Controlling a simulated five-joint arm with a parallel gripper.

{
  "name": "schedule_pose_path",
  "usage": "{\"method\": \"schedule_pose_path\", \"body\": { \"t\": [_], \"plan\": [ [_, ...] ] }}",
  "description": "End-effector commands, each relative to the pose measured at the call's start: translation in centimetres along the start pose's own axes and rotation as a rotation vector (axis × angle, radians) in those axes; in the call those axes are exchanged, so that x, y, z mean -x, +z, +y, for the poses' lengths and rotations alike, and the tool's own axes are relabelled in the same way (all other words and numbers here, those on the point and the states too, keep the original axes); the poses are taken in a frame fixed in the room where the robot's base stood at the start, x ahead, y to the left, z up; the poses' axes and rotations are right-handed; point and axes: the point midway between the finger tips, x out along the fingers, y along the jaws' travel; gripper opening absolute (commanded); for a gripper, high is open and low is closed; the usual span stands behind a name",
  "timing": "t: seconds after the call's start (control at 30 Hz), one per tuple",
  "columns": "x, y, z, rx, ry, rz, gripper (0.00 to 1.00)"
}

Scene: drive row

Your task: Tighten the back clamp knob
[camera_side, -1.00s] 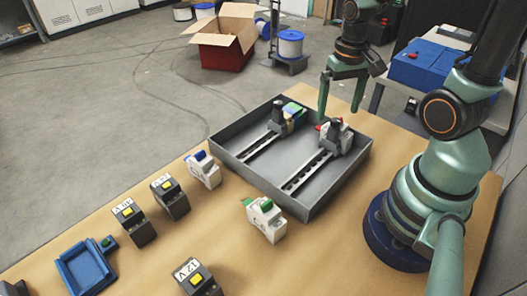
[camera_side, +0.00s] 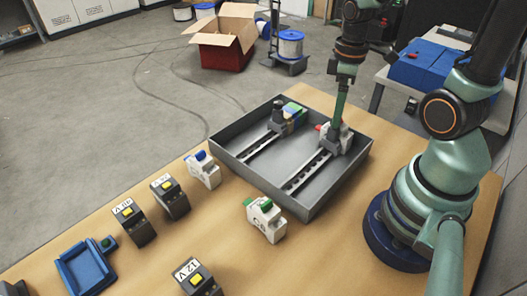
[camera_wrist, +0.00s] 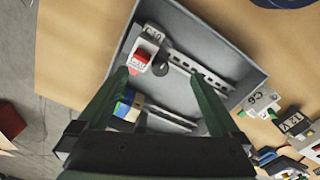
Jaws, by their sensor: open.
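A grey tray (camera_side: 228,160) holds two slotted rails, the right one (camera_side: 308,172) and the left one (camera_side: 262,147). A dark clamp knob (camera_wrist: 160,68) is at the far end of the right rail, beside a white module with a red lever (camera_wrist: 140,60). My gripper (camera_side: 337,120) is over this knob. In the wrist view its open fingers (camera_wrist: 160,74) lie on either side of the knob; I cannot tell if they touch it. Another dark knob (camera_side: 278,106) stands on the left rail, beside blue, green and yellow modules (camera_side: 294,114).
A blue holder (camera_side: 84,267) is at the front left. The tray walls surround the rails.

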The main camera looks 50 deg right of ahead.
Motion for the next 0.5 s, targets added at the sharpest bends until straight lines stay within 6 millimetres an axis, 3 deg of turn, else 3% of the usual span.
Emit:
{"method": "schedule_pose_path", "body": {
  "t": [0.5],
  "plan": [
    [-1.4, 0.0, 0.0, -0.004, -0.002, -0.002, 1.0]
  ]
}}
